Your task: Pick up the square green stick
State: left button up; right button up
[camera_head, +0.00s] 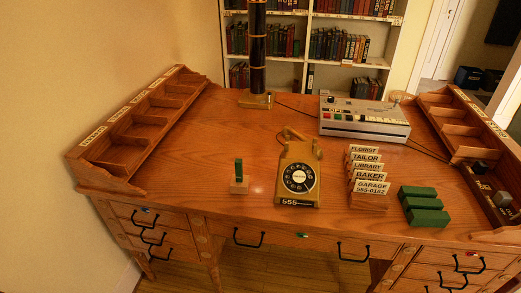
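A small upright green stick (239,169) stands in a light wooden block (239,186) near the front middle of the desk, left of the telephone. Its exact cross-section is too small to tell. Neither of my grippers shows in the head view.
The wooden desk (190,150) has a brass-coloured telephone (297,177), a wooden rack of name cards (369,186), a grey switch box (364,120) and a dark column lamp (257,50). Side shelves (146,125) edge the desk. The left-middle desktop is clear.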

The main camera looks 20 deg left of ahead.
aim_at(239, 169)
jog(key=i+z, duration=0.1)
jog(key=i, duration=0.85)
